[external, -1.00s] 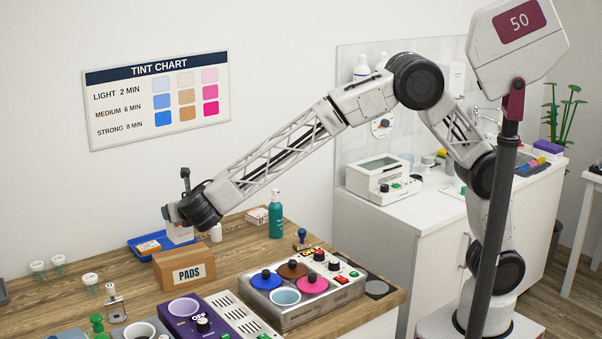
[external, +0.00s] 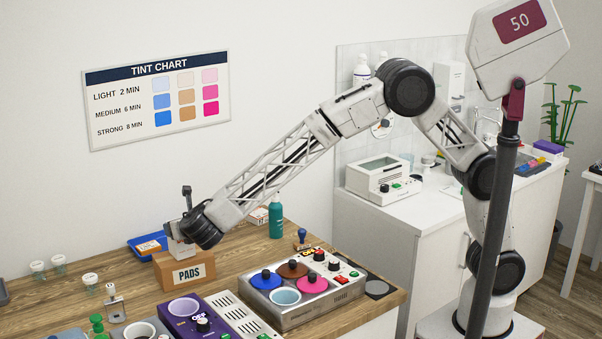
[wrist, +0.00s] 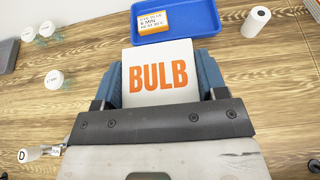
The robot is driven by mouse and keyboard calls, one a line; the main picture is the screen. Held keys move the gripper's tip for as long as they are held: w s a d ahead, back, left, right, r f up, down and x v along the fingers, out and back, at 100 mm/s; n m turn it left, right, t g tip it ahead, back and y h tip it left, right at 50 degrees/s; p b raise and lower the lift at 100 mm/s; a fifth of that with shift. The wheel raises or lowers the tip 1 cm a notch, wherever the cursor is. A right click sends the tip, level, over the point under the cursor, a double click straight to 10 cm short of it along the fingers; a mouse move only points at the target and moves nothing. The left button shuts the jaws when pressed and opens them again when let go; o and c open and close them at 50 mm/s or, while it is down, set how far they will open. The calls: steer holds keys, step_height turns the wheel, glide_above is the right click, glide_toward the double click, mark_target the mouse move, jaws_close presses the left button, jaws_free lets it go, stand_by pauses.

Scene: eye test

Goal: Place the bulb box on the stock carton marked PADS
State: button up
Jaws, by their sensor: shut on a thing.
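The white bulb box with orange BULB lettering (wrist: 158,77) is held between the two blue fingers of my gripper (wrist: 162,82) in the wrist view. In the external view my gripper (external: 178,239) points down over the brown stock carton marked PADS (external: 187,274), shut on the bulb box (external: 181,249). The box is at the carton's top, partly hidden by my wrist. I cannot tell whether it touches the carton or hangs just above it. The carton is not visible in the wrist view.
A blue tray (wrist: 201,27) holding a small orange and white box (wrist: 167,20) lies behind the carton. A white roll (wrist: 256,20) and several lidded jars (wrist: 50,80) stand around it. A teal bottle (external: 276,219) and a warmer with coloured lids (external: 300,300) are to the right.

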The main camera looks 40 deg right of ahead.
steer(key=shift+f, duration=0.1)
steer(key=o, duration=0.9)
steer(key=shift+o, duration=0.2)
steer(key=shift+s+r, duration=0.3)
steer(key=shift+s, duration=0.15)
steer(key=v, duration=1.1)
